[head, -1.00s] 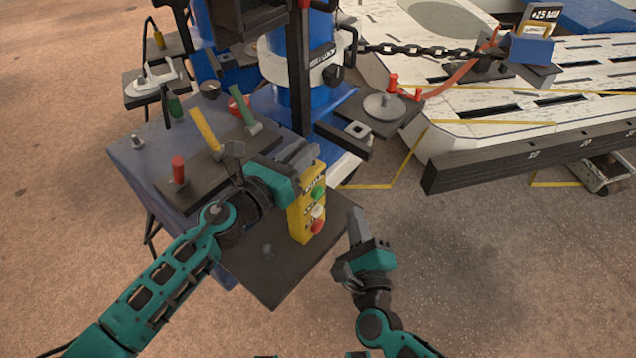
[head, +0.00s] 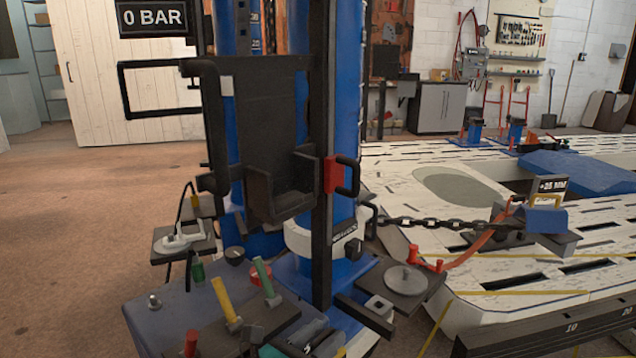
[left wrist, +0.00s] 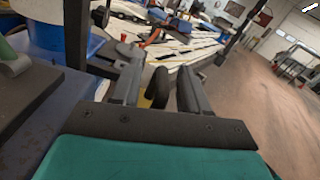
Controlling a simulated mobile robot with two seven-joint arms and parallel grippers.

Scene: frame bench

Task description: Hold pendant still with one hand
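The yellow pendant (head: 341,352) shows only as a sliver at the bottom edge of the head view; its buttons are out of frame. My left gripper (head: 308,338) is at the bottom of the head view, beside that sliver. In the left wrist view the fingers of my left gripper (left wrist: 160,88) stand apart, with a dark curved piece and a bit of yellow between them, seemingly the top of the pendant (left wrist: 151,92). A narrow gap shows beside it, so the fingers do not look closed on it. My right gripper is out of view.
A blue column with a black holder (head: 262,150) stands behind the tool tray. Hammers with yellow (head: 222,298) and green (head: 263,276) handles lie near my left gripper. A chain (head: 430,223) runs right to a clamp over the white slotted bench (head: 480,270). A pressure display reads 0 BAR (head: 152,18).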

